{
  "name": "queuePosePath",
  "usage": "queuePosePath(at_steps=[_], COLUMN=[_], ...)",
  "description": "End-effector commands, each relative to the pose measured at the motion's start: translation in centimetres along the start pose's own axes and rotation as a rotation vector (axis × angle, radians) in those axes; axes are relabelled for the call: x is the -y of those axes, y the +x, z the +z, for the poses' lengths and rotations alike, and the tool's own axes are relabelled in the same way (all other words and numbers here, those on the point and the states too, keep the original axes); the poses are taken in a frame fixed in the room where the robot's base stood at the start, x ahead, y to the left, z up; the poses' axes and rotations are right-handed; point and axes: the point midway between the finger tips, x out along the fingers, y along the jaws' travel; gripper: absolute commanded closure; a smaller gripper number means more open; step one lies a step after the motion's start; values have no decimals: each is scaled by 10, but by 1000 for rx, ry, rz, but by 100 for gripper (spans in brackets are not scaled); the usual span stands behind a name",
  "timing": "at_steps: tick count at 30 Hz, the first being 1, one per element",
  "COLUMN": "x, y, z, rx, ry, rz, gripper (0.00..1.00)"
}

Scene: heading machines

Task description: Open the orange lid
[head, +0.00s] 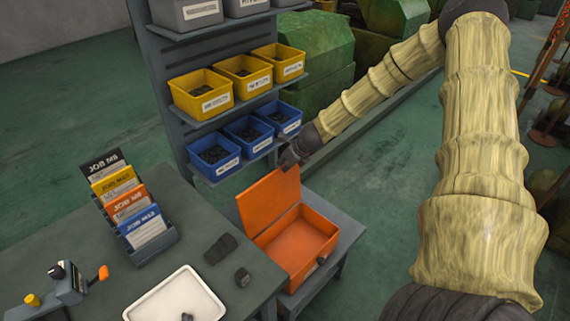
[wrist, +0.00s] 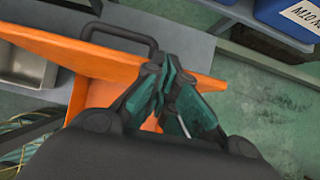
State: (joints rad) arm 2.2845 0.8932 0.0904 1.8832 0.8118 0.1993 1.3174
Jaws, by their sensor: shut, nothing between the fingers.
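The orange lid (head: 270,207) belongs to an orange box (head: 298,245) on a grey stand beside the workbench. The lid stands raised, roughly upright, at the back left of the box, and the inside of the box looks empty. My gripper (head: 291,156) is just above the lid's upper right corner in the head view. In the wrist view the lid (wrist: 85,52) spans the upper left, and my gripper (wrist: 160,75) has its fingertips together at the lid, with nothing seen between them. I cannot tell whether they touch the lid.
A rack behind holds blue bins (head: 214,158) and yellow bins (head: 201,95) close to my gripper. The workbench (head: 190,250) carries a job card holder (head: 138,225), a white tray (head: 175,297) and small dark parts. Green floor is open to the right of the stand.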

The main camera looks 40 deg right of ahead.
Motion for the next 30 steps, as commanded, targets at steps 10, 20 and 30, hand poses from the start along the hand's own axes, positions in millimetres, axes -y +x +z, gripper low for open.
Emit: queuePosePath(at_steps=[10, 20, 30], x=[-12, -5, -8], y=[-11, -28, -43], z=[-2, 16, 43], rx=[2, 1, -1], ry=[-21, -13, -15], rz=[13, 6, 8], gripper=[100, 100, 100])
